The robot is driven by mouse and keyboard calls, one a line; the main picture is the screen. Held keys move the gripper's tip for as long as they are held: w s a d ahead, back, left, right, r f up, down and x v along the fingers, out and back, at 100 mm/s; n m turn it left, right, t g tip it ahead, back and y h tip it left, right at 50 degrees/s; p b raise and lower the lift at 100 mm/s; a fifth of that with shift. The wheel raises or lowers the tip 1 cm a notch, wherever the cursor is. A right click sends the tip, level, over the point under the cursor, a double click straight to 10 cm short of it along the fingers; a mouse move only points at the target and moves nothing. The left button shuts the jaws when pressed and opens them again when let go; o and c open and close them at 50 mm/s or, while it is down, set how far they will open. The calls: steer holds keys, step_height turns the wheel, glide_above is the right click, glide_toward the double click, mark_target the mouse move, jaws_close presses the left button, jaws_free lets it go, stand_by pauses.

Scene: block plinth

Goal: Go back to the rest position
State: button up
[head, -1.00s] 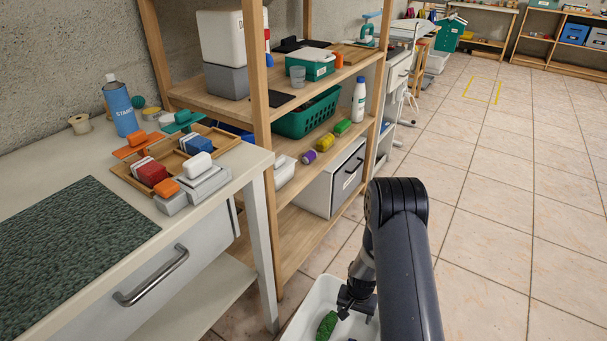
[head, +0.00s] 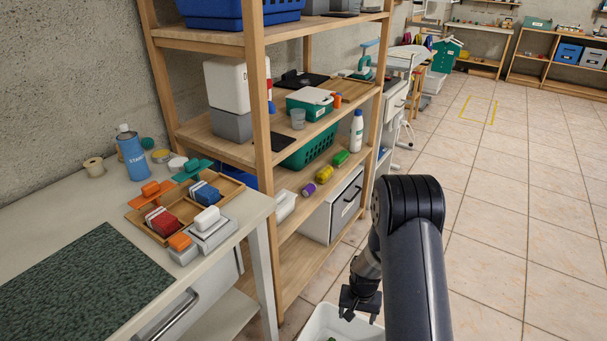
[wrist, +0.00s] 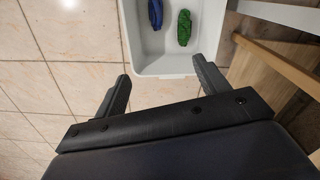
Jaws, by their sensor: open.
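My gripper (head: 360,303) hangs at the right of the shelf in the head view, above and beside a white bin (head: 316,325). In the wrist view my gripper (wrist: 160,82) has its two fingers wide apart with nothing between them. The white bin (wrist: 166,66) stands past the fingertips in that view. A green object (wrist: 184,27) and a blue object (wrist: 155,14) lie inside it, apart from the gripper.
A wooden shelf (head: 262,120) with boxes and bottles stands left of my arm. A table (head: 150,207) with a dark green mat (head: 75,285) and a wooden tray (head: 233,190) is at the left. Tiled floor (head: 520,220) is clear on the right.

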step_height(320, 180, up, 9)
steer(key=p, duration=0.4)
steer(key=shift+n+p, duration=0.35)
steer(key=shift+n, duration=0.05)
steer(key=shift+s, duration=0.1)
